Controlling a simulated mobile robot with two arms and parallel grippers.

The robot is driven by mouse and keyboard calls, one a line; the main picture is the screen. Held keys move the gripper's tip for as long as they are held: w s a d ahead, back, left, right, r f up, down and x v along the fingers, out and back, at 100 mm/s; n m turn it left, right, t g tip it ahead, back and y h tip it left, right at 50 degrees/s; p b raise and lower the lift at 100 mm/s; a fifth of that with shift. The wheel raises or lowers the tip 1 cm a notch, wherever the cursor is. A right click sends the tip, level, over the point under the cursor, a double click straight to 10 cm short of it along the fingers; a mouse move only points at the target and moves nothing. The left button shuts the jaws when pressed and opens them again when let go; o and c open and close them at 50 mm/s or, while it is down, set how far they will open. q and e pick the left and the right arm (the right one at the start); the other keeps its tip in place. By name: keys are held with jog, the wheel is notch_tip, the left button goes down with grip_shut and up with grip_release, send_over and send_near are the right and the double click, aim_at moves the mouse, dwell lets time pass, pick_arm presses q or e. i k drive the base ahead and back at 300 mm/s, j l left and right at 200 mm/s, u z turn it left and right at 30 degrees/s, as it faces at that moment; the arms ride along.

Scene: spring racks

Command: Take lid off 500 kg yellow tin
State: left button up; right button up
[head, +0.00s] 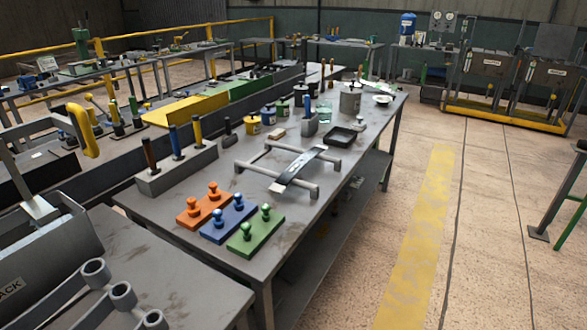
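Several small tins stand in the middle of the long grey workbench, behind the three-peg block. A yellow tin (254,125) with a dark top stands nearest. A blue tin (268,116) is just behind it, and another yellow tin (283,109) is further right. The tins look upright with dark lids on top. Any weight marking is too small to read, so I cannot tell which yellow tin is the 500 kg one. Neither of my grippers is in view.
The workbench (160,212) also bears orange (203,207), blue (229,220) and green (256,233) knobbed plates, a grey frame with a bar (299,168), a black tray (342,137) and a large grey canister (350,100). The floor right of the bench is clear.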

aim_at(252, 119)
jog(key=l+u, duration=0.15)
jog(key=u, duration=0.4)
jog(key=i+l+u, duration=0.15)
jog(key=l+u, duration=0.25)
jog(key=l, duration=0.5)
jog(key=l+u, duration=0.4)
jog(key=l, duration=1.6)
jog(key=k+l+u, duration=0.1)
jog(key=l, duration=0.9)
jog(key=k+l, duration=0.1)
jog(key=l, duration=1.25)
jog(key=i+l, duration=0.15)
jog(key=l, duration=0.2)
